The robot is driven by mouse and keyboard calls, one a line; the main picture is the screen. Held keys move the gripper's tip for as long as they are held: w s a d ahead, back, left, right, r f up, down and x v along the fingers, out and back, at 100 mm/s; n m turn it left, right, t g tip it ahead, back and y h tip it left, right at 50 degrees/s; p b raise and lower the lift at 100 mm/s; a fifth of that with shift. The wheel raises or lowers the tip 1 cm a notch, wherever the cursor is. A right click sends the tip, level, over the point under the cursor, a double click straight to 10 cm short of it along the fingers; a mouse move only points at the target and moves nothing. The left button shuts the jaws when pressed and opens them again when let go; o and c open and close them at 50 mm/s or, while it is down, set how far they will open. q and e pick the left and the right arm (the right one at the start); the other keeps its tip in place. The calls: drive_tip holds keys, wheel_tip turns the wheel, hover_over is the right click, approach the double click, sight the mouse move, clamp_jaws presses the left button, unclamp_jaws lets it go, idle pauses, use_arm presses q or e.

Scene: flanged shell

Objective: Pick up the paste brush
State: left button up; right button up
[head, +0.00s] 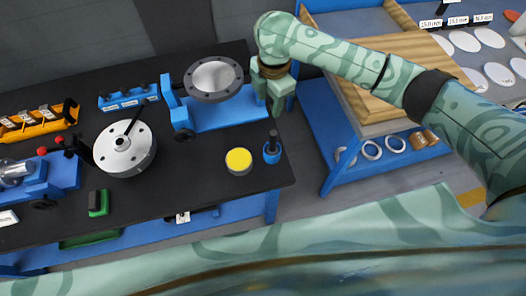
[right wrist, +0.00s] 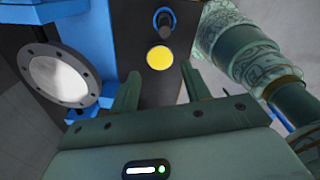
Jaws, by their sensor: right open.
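The paste brush (head: 273,137) stands near the right end of the black bench top, its dark handle rising from a small blue holder (head: 272,155). Its lower end is hidden in the holder. It also shows in the right wrist view (right wrist: 167,24), near the top edge, beyond the yellow-topped tin (right wrist: 160,58). My right gripper (head: 273,90) is above the bench's right end, behind the brush in the head view and apart from it. Its two fingers (right wrist: 161,82) are open with nothing between them. My left gripper is not in view.
The yellow-topped tin (head: 238,160) sits just left of the brush. A blue stand with a grey flanged disc (head: 213,78) is close to my right gripper. A round flanged part (head: 125,150) lies further left. A blue-framed wooden-topped table (head: 400,65) stands right.

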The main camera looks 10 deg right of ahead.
drive_tip(key=b, duration=0.2)
hover_over(273, 133)
wheel_tip(273, 133, down, 4)
drive_tip(key=shift+n+h, duration=0.3)
drive_tip(key=shift+n, duration=0.1)
drive_tip(key=f, duration=0.2)
drive_tip(key=f+b, duration=0.1)
drive_tip(key=f, duration=0.1)
drive_tip(key=f+b, duration=0.1)
drive_tip(key=f, duration=0.2)
drive_tip(key=shift+w, duration=0.35)
drive_tip(key=shift+d+f, duration=0.1)
drive_tip(key=shift+f, duration=0.1)
drive_tip(key=f, duration=0.1)
drive_tip(key=f+b, duration=0.1)
drive_tip(key=f, duration=0.1)
drive_tip(key=f+b, duration=0.1)
drive_tip(key=f, duration=0.1)
drive_tip(key=shift+s+f, duration=0.2)
drive_tip(key=shift+s, duration=0.1)
drive_tip(key=shift+r, duration=0.1)
drive_tip(key=shift+c, duration=0.6)
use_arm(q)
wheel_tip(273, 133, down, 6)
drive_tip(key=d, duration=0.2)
use_arm(e)
clamp_jaws()
